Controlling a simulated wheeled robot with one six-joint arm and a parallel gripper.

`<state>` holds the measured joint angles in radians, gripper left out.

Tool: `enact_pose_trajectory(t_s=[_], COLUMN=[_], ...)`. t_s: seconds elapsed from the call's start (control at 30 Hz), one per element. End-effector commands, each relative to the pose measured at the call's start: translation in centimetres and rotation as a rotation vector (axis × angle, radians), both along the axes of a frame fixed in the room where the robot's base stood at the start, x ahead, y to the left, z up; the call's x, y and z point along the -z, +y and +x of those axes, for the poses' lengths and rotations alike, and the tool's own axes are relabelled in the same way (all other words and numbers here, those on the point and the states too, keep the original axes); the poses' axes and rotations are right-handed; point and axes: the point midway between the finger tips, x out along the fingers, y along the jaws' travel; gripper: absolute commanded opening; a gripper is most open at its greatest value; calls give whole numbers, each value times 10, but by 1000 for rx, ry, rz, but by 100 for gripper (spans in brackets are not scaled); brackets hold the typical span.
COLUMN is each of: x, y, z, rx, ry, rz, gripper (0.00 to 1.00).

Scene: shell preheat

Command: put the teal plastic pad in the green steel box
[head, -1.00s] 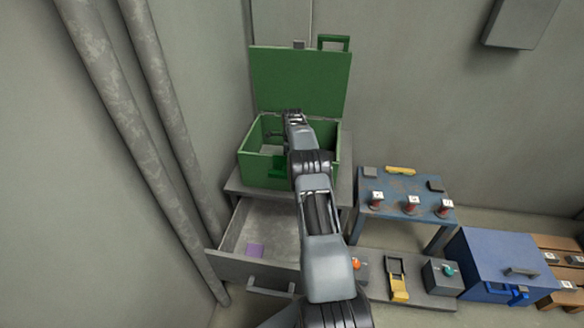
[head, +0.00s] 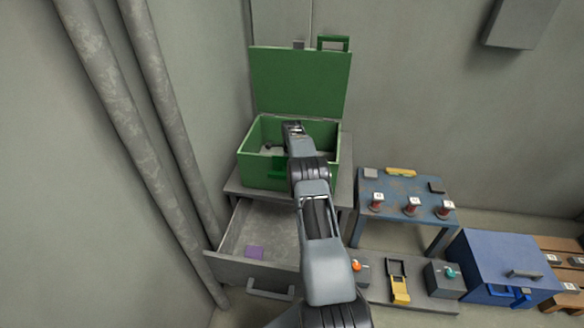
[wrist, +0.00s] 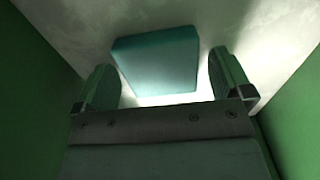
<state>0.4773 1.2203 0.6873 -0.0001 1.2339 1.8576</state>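The teal plastic pad (wrist: 158,62) shows in the wrist view as a flat block against the pale floor of the green steel box. My gripper (wrist: 164,66) is open, with one finger on either side of the pad. A gap shows between the pad and the right finger; the left finger is close to it, and I cannot tell if they touch. In the head view, the green steel box (head: 255,171) stands with its lid (head: 298,82) raised. My gripper reaches into it from above, and the pad is not visible there.
The box stands on a grey cabinet with an open drawer (head: 231,262) holding a purple pad (head: 254,252). To the right are a blue table (head: 405,188) with several small items, a low grey platform (head: 432,300) and a closed blue box (head: 505,262). Pipes (head: 125,125) run along the left wall.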

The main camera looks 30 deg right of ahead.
Motion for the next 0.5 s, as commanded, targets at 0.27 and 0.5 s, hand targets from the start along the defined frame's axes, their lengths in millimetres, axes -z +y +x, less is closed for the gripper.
enact_pose_trajectory(t_s=[0.27, 0.5], x=[-2, -34], y=[0, 0], z=[0, 0], rx=[0, 0], ry=[-1, -3], rz=[-1, -1], gripper=[99, 99])
